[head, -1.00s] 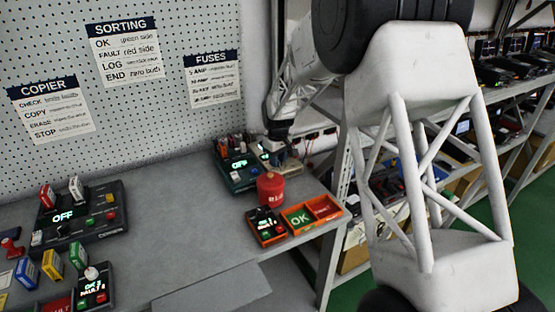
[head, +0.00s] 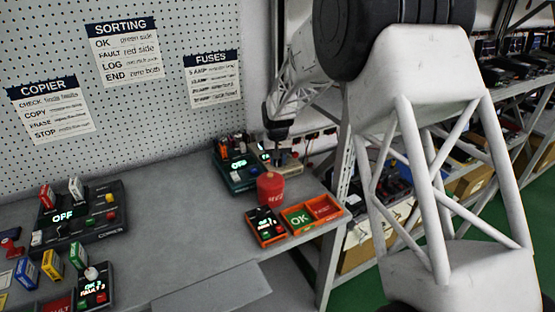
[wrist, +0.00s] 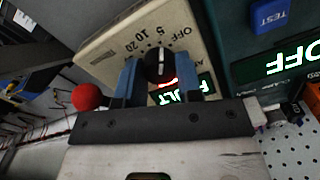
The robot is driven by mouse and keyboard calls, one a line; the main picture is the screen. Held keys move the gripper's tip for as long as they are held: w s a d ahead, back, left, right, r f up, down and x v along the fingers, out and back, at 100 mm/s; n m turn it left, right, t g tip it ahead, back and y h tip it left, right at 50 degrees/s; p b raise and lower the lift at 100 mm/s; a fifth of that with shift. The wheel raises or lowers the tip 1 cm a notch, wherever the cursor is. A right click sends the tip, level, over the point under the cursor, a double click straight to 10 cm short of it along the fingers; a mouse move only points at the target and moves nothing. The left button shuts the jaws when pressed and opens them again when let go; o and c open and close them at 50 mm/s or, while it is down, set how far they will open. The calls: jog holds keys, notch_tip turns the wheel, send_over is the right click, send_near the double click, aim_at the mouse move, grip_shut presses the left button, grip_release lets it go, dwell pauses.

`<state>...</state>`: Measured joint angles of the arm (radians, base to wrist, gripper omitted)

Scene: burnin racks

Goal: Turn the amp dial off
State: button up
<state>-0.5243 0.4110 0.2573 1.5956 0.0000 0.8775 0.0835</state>
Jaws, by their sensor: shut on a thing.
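The amp dial (wrist: 158,68) is a black knob with a white mark on a beige box (wrist: 105,32) in the wrist view. Labels 20, 10, 5 and OFF run around it. The mark points up in the picture, roughly toward the 5; its exact setting is hard to read. My gripper (wrist: 160,82) is shut on the dial, one blue finger on each side. A lit display partly hidden behind the fingers seems to read FAULT (wrist: 190,88). In the head view my gripper (head: 278,148) is at the beige box (head: 291,167), small and partly hidden.
A dark green unit (wrist: 270,60) with a lit OFF display and a blue TEST button stands beside the box. A red ball (wrist: 87,97) is near the left finger. A red canister (head: 270,187) and an orange tray (head: 326,209) stand in front on the grey bench.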

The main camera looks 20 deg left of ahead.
jog(key=m, duration=0.5)
dwell(0.4)
jog(key=o, duration=0.9)
jog(key=shift+o, duration=0.2)
jog(key=shift+r, duration=0.1)
jog(key=shift+r, duration=3.85)
jog(key=shift+d, duration=0.1)
